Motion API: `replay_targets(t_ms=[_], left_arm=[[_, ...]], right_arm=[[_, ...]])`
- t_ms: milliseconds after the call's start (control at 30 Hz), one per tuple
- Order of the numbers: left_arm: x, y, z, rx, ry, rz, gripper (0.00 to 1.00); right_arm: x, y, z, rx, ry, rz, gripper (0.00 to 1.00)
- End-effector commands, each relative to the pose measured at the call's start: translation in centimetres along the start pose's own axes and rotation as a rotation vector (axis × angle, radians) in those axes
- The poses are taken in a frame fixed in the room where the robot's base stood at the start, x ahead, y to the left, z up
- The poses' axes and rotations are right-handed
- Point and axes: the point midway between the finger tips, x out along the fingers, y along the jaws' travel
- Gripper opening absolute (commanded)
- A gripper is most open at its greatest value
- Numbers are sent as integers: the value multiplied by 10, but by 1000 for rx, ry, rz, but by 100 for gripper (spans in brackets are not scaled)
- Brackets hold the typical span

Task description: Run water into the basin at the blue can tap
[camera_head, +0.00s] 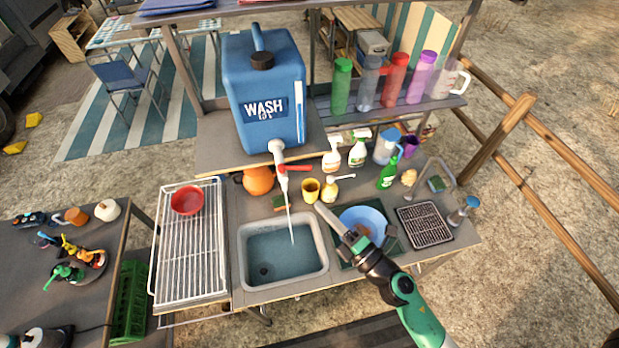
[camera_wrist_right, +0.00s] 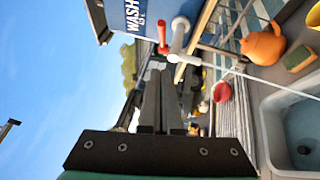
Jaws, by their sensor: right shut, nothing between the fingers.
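The blue can (camera_head: 265,92), marked WASH, stands on a raised wooden shelf; part of it shows in the right wrist view (camera_wrist_right: 133,18). Its white tap (camera_head: 279,160) has a red lever (camera_head: 296,168) that points to the right in the head view. A thin stream of water (camera_head: 290,215) runs from the tap into the basin (camera_head: 322,262). The basin holds shallow water, with a dark drain at its bottom left. My right gripper (camera_head: 328,214) is shut and empty, right of the stream and apart from the tap. My left gripper is out of view.
A blue bowl (camera_head: 378,215) sits in a second sink right of the basin. A wire rack (camera_head: 165,250) with a red bowl (camera_head: 187,200) lies left.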

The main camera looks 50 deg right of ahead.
Motion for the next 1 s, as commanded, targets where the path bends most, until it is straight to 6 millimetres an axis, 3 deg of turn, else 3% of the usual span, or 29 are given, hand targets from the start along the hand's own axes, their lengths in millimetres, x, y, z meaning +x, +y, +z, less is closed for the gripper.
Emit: replay_targets(t_ms=[233,400,867,1000], left_arm=[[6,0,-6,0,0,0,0],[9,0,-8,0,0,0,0],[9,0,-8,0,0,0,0],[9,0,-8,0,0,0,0]], right_arm=[[56,3,0,-1,0,3,0],[74,1,20,-1,-3,0,0],[82,0,28,-1,0,0,0],[90,1,18,3,24,4,0]])
